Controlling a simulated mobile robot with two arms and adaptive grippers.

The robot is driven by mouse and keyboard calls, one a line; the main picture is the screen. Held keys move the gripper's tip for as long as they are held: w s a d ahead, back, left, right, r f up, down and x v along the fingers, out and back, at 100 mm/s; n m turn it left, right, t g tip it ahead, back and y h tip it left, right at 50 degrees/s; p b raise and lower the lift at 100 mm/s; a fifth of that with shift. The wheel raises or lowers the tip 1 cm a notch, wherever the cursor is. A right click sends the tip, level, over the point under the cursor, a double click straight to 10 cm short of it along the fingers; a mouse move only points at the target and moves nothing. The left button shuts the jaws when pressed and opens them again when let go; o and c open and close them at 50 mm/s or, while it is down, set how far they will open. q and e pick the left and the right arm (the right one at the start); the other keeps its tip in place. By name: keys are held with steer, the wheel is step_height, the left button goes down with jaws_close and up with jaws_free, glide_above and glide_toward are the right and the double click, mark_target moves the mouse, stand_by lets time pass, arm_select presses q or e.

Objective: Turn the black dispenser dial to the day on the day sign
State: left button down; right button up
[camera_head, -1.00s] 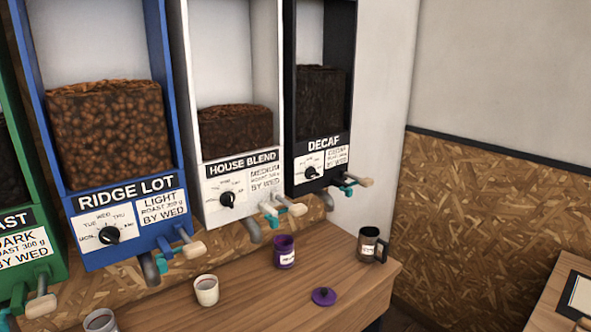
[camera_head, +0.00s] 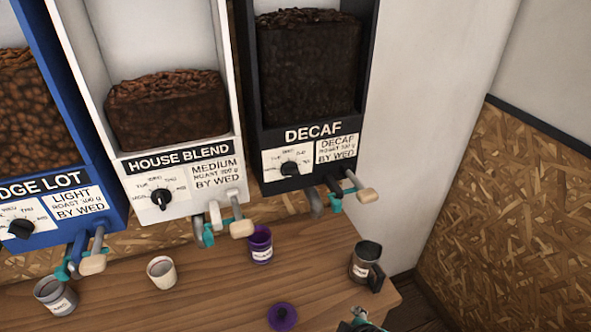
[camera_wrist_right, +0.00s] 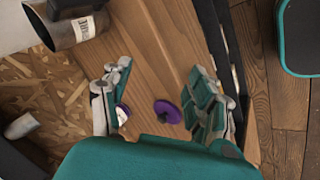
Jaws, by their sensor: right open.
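The black dispenser (camera_head: 272,138), labelled DECAF, hangs at the right end of the row in the head view. Its round black dial (camera_head: 290,168) sits on a white day scale, left of a label (camera_head: 336,149) that ends in "BY WED". The dial's pointer is too small to read surely. I make out no separate day sign. My right gripper (camera_head: 360,322) just enters at the bottom edge, well below the dial. In the right wrist view it is open (camera_wrist_right: 160,100), its fingers apart above the counter, with nothing gripped. My left gripper is out of view.
White HOUSE BLEND (camera_head: 190,202) and blue RIDGE LOT (camera_head: 108,212) dispensers hang to the left. Levers stick out below the dispensers. On the wooden counter (camera_head: 215,300) stand a dark mug (camera_head: 361,262), purple cup (camera_head: 260,246), white cup (camera_head: 161,273), grey cup (camera_head: 55,296) and purple lid (camera_head: 282,317).

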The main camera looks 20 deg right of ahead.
steer(key=w+a+r+n+t+y, duration=0.1)
steer(key=w+r+n+t, duration=0.25)
steer(key=r+n, duration=0.45)
steer(key=w+a+r+n+t, duration=0.2)
steer(key=r+n+t, duration=0.2)
steer(key=r+n, duration=0.35)
steer(key=w+a+r+n+t+y, duration=0.15)
steer(key=r+n+t, duration=0.25)
steer(key=r+n, duration=0.45)
steer(key=n+b, duration=0.1)
steer(key=b, duration=0.5)
glide_toward(293, 177)
steer(key=s, duration=0.2)
steer(key=w+p, duration=0.2)
steer(key=w, duration=0.3)
steer(key=w+p, duration=0.2)
steer(key=w, duration=0.3)
steer(key=shift+w+a, duration=0.25)
steer(key=shift+w, duration=0.1)
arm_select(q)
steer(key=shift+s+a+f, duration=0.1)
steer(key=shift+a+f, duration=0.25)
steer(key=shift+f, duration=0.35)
arm_select(e)
steer(key=shift+w+f, duration=0.1)
steer(key=shift+w, duration=0.35)
